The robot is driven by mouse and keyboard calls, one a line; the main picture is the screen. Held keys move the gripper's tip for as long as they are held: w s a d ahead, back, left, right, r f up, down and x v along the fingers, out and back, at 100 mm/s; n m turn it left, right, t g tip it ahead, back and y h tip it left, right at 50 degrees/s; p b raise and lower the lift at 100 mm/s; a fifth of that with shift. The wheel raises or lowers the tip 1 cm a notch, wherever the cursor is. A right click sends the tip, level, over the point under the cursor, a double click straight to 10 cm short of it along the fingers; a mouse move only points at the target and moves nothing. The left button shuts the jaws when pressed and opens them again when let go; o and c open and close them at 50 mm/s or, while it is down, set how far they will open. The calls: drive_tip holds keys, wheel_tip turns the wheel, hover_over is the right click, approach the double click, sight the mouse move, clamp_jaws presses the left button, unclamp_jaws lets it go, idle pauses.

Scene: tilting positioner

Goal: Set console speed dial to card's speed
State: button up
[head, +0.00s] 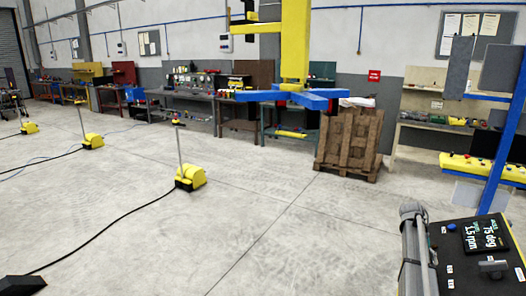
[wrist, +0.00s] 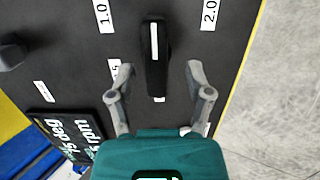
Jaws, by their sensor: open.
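The console (head: 455,272) is at the lower right of the head view. A black panel (head: 484,236) on it reads 75 deg and 1.5 rpm; whether it is the card I cannot tell. In the wrist view the black dial (wrist: 154,65) has a white line near its upper end, directed between the 1.0 label (wrist: 103,15) and the 2.0 label (wrist: 209,14). A label (wrist: 115,68) left of the dial is partly hidden by a finger. My gripper (wrist: 160,75) is open, one finger on each side of the dial, with visible gaps.
Another black knob (wrist: 12,48) stands at the left of the wrist view. The black panel (wrist: 66,126) also shows there, upside down. A blue and yellow frame (head: 492,168) rises behind the console.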

drive_tip(key=shift+w+a+r+p, duration=0.2)
drive_tip(key=shift+a+r+p, duration=0.1)
drive_tip(key=shift+r, duration=0.25)
drive_tip(key=s+a+f+n+t+y+b, duration=0.1)
drive_tip(key=s+a, duration=0.5)
drive_tip(key=a, duration=0.8)
drive_tip(key=s+a+f+n+t+y+b, duration=0.1)
drive_tip(key=s+a, duration=0.5)
drive_tip(key=a, duration=0.8)
drive_tip(key=s+a+f+n+t+y+b, duration=0.1)
drive_tip(key=s+a, duration=0.5)
drive_tip(key=a, duration=0.8)
wheel_tip(320, 180, down, 3)
drive_tip(key=n+t, duration=0.1)
drive_tip(key=n, duration=0.2)
drive_tip(key=shift+r+t+y, duration=0.2)
drive_tip(key=shift+t+y, duration=0.1)
drive_tip(key=shift+y, duration=0.1)
drive_tip(key=shift+s, duration=0.1)
